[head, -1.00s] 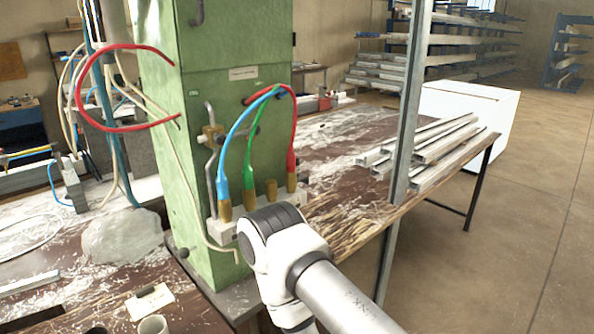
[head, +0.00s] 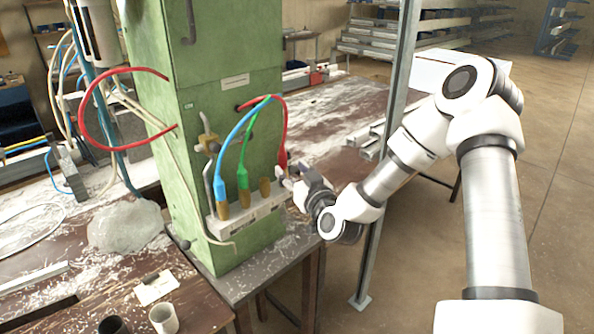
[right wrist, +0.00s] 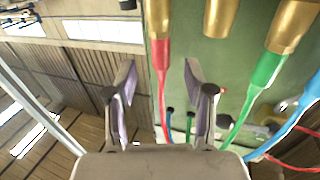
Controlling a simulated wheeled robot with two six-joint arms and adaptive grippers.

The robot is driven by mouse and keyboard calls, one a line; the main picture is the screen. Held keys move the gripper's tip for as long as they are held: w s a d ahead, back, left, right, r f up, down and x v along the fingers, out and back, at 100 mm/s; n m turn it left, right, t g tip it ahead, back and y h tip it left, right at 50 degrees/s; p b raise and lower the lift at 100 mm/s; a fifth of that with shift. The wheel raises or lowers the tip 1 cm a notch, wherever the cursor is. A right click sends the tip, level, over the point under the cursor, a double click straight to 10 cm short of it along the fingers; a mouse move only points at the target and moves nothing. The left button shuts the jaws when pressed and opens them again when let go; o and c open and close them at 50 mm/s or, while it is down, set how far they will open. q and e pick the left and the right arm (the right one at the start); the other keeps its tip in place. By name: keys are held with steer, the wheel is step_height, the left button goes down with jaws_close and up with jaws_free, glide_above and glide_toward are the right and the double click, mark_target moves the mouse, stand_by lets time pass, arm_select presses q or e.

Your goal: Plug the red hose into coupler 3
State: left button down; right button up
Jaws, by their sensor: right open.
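The red hose (head: 282,145) arches down to the right end of the coupler strip (head: 232,226) on the green column. In the right wrist view its red end (right wrist: 162,62) meets a brass coupler (right wrist: 158,18). The brass coupler beside it is empty; it shows in the right wrist view (right wrist: 220,18) and the head view (head: 265,187). My right gripper (head: 285,178) is open at the red hose's lower end and hides its coupler in the head view. In the right wrist view the red hose passes between the fingers (right wrist: 161,82); I cannot tell whether they touch it. My left gripper is out of view.
The green hose (head: 245,160) and blue hose (head: 221,180) occupy the couplers left of the empty one. A metal post (head: 398,110) stands behind my right arm. Metal profiles (head: 372,140) lie on the bench behind. Another red loop (head: 82,115) hangs left of the column.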

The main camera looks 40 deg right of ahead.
mark_target(284, 163)
steer(key=p+x, duration=0.1)
steer(key=x, duration=0.4)
steer(key=shift+a, duration=0.1)
steer(key=shift+w, duration=0.55)
steer(key=shift+f, duration=0.1)
jaws_close()
steer(key=c, duration=0.8)
jaws_free()
jaws_close()
steer(key=shift+w+r+p, duration=0.1)
steer(key=shift+r+p, duration=0.35)
steer(key=shift+r, duration=0.2)
